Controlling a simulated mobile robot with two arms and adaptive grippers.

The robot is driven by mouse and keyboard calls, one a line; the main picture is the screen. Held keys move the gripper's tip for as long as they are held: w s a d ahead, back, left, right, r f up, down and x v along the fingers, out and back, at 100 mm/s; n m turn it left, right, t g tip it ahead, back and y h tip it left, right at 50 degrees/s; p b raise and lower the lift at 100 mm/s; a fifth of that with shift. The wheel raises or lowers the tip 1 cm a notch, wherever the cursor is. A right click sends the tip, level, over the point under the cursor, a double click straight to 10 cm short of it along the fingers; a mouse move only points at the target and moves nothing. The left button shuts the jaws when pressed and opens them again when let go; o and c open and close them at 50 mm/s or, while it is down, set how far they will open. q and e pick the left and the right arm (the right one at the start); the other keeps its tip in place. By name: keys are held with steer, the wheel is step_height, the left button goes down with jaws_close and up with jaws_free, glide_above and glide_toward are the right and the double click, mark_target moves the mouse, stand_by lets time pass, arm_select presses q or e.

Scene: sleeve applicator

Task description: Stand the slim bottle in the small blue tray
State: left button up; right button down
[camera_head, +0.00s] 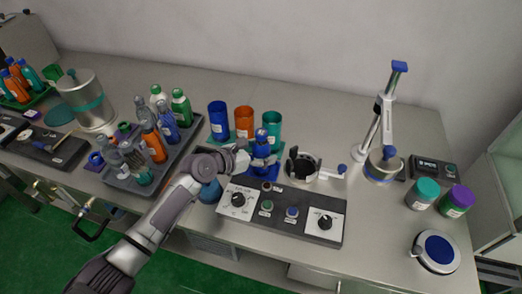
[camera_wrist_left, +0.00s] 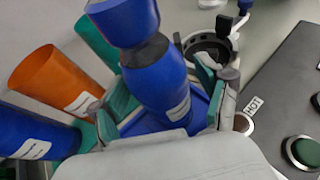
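The slim blue bottle (camera_head: 262,147) with a blue cap stands upright on the small blue tray (camera_head: 262,172) in the middle of the bench. In the left wrist view the bottle (camera_wrist_left: 160,80) fills the middle, and parts of the tray (camera_wrist_left: 140,127) show around its base. My left gripper (camera_head: 247,155) is at the bottle. Its teal-padded fingers (camera_wrist_left: 162,85) lie on either side of the bottle, with narrow gaps showing, so it looks open around it. The bottle's exact contact with the tray is partly hidden. My right gripper is out of view.
Blue (camera_head: 219,120), orange (camera_head: 244,122) and teal (camera_head: 271,126) cups stand behind the tray. A dark round holder (camera_head: 302,166) and a control panel (camera_head: 282,212) are close on the right and front. A grey crate (camera_head: 125,178) of several bottles is at left.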

arm_select(q)
steer(key=shift+r, duration=0.15)
steer(key=shift+s+a+r, duration=0.1)
steer(key=shift+s+a, duration=0.05)
steer(key=shift+a, duration=0.05)
steer(key=v, duration=1.1)
steer(key=shift+s+a+r, duration=0.15)
steer(key=shift+r, duration=0.1)
